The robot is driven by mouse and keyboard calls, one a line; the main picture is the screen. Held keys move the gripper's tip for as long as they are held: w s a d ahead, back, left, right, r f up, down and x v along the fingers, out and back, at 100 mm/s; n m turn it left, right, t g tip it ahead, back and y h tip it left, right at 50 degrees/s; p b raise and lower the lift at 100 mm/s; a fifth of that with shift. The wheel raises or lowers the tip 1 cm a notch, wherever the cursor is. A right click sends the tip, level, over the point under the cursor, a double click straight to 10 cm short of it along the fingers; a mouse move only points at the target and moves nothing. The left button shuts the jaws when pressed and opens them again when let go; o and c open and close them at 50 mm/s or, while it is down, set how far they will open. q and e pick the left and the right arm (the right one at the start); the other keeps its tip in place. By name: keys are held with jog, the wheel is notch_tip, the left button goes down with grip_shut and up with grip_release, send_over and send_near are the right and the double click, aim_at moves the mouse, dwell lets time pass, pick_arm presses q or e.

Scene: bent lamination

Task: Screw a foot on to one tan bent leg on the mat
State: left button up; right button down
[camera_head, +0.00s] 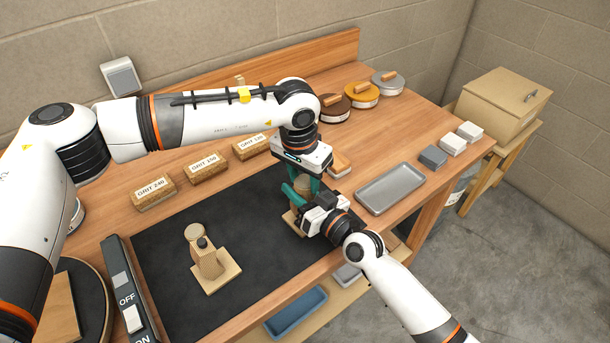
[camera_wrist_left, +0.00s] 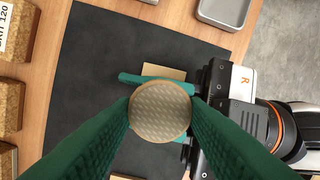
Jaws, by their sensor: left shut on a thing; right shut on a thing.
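One tan bent leg (camera_head: 292,221) stands on the dark mat (camera_head: 165,275) at right, mostly hidden by my grippers. Its square base plate shows in the left wrist view (camera_wrist_left: 165,73). My left gripper (camera_head: 304,184) points down over this leg, shut on a round tan foot (camera_wrist_left: 160,110). The foot's flat ribbed face is toward the wrist camera and hides what is under it, so I cannot tell whether it touches the leg. My right gripper (camera_head: 297,196) comes in from the right, shut on the leg below the foot. Another tan bent leg (camera_head: 209,263) stands on the mat at left, with a round top.
Grit-labelled blocks (camera_head: 153,192) line the mat's back edge. A grey metal tray (camera_head: 390,188) lies right of the mat. Round tins (camera_head: 361,95) stand at the back right. A switch box (camera_head: 130,300) stands at left. The front middle of the mat is clear.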

pick_arm(q)
jog(key=o, duration=0.9)
jog(key=shift+o, duration=0.2)
jog(key=shift+r, duration=2.3)
jog(key=shift+c, duration=0.5)
